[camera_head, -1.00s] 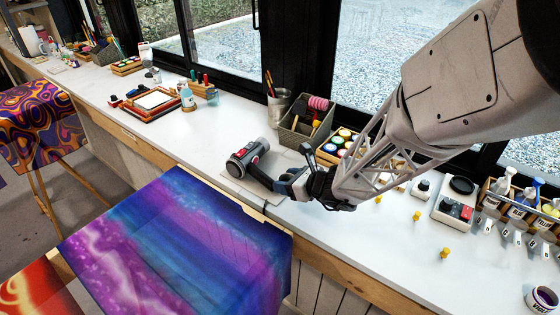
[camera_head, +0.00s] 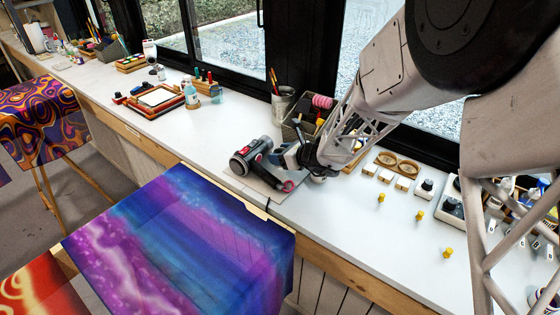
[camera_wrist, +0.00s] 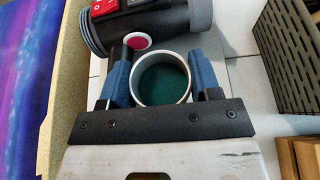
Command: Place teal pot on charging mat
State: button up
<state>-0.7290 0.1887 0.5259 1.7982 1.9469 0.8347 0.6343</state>
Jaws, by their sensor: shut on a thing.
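In the wrist view my gripper (camera_wrist: 161,82) is shut on the teal pot (camera_wrist: 163,84), a round pot with a pale rim and dark teal inside, between blue finger pads. A flat pale mat (camera_head: 268,194) lies under and beside this tool at the counter's front edge. It may be the charging mat; I cannot tell for sure. I cannot tell whether the pot touches anything below.
The grey tool (camera_head: 246,158), with a pink-ended handle, is close to my gripper and also shows in the wrist view (camera_wrist: 150,18). A dark basket (camera_head: 300,128) stands behind. Yellow pins (camera_head: 420,215) stand to the right.

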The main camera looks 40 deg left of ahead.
jog(key=shift+w+a, duration=0.3)
jog(key=shift+a, duration=0.05)
jog(key=shift+f, duration=1.75)
jog(key=shift+f, duration=0.2)
jog(key=o, duration=0.9)
jog(key=shift+o, duration=0.2)
jog(key=shift+r, duration=0.2)
jog(key=shift+v, duration=6.05)
